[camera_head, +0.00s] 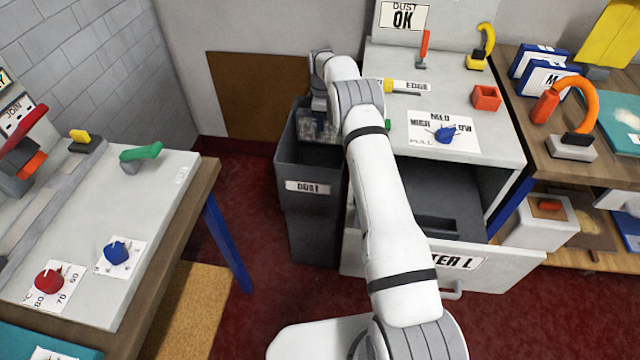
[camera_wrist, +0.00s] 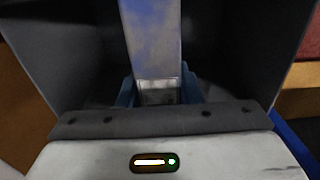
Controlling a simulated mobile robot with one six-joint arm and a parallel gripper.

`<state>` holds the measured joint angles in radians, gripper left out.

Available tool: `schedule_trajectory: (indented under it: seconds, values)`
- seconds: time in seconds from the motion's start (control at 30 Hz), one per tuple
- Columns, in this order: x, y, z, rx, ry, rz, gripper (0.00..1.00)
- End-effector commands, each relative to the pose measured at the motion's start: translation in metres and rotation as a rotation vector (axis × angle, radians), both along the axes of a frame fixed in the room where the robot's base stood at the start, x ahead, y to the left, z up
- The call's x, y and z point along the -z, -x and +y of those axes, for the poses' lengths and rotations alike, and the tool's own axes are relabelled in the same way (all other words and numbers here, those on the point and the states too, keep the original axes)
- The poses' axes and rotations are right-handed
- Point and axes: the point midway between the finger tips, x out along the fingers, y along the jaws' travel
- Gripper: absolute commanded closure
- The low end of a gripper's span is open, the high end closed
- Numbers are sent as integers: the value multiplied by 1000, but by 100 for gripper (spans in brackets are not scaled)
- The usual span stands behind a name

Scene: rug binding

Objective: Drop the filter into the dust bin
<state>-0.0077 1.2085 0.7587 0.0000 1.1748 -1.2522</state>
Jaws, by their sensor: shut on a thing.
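The dark grey dust bin (camera_head: 312,225) stands on the red floor left of the white cabinet, with a "DUST" label on its front. My gripper (camera_head: 320,122) is at the bin's open top, pointing down into it. The filter (camera_head: 316,132) is a grey, mottled flat piece, partly hidden by the bin rim and my arm. In the wrist view the filter (camera_wrist: 150,38) stretches away between my blue fingers (camera_wrist: 158,92), which are shut on it. The bin's dark walls (camera_wrist: 45,45) stand on both sides of it. The bin's bottom cannot be made out.
The white cabinet (camera_head: 490,145) has an open drawer (camera_head: 400,262) jutting out at the front. A control bench (camera_head: 110,235) with knobs stands at left. A wooden shelf unit (camera_head: 545,80) is at right. Red floor (camera_head: 255,200) is free between bench and bin.

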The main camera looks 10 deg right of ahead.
Motion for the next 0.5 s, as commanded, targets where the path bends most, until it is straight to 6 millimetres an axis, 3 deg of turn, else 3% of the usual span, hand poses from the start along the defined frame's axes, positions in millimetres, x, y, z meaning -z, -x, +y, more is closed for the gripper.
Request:
schedule_trajectory:
  seconds: [0.17, 0.2, 0.5]
  values:
    - [-1, 0, 0, 0, 0, -1, 95]
    - [-1, 0, 0, 1, 0, -1, 67]
    - [0, 0, -1, 1, 0, 0, 43]
